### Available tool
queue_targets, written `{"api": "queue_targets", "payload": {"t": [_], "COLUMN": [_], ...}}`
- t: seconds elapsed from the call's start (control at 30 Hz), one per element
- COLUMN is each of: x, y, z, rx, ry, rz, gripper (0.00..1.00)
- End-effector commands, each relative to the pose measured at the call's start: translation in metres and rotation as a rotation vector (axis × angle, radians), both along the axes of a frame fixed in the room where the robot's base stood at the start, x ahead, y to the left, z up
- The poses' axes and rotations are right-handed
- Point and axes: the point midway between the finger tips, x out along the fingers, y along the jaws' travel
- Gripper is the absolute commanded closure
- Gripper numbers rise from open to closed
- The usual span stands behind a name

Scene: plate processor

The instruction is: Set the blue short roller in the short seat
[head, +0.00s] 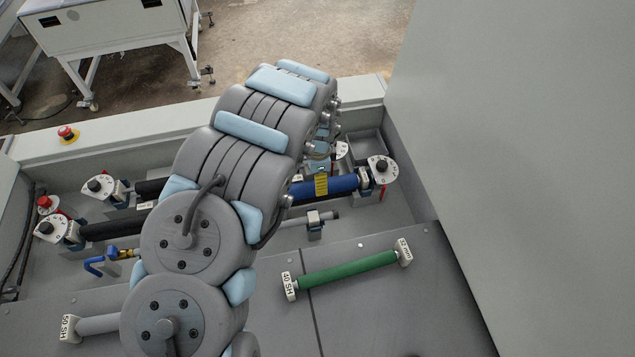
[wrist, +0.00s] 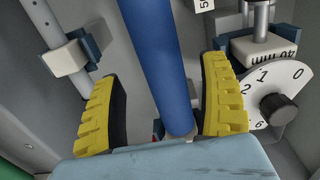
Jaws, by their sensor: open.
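The blue roller (head: 344,184) lies in the machine bay right of my arm, its left part hidden behind the arm. Its right end is close to a holder beside a white numbered dial (head: 382,170). In the wrist view the blue roller (wrist: 155,62) runs between the yellow fingers of my gripper (wrist: 163,75), with visible gaps on both sides. My gripper (head: 321,184) is open around the roller in the head view, with one yellow finger in front of it. I cannot tell whether the roller's ends rest fully in the seat.
A green roller (head: 347,271) with white end tags lies on the grey front panel (head: 400,310). A grey roller (head: 98,325) lies at lower left. Black rollers (head: 112,229) sit left in the bay. A red button (head: 67,134) stands on the back ledge. A tall grey wall (head: 530,150) bounds the right.

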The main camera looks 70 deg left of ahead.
Motion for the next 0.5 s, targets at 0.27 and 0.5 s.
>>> {"api": "queue_targets", "payload": {"t": [0.27, 0.5], "x": [0.001, 0.001], "y": [0.0, 0.001], "z": [0.04, 0.062], "rx": [0.003, 0.002], "ry": [-0.003, -0.002], "rz": [0.0, 0.0], "gripper": [0.23, 0.23]}}
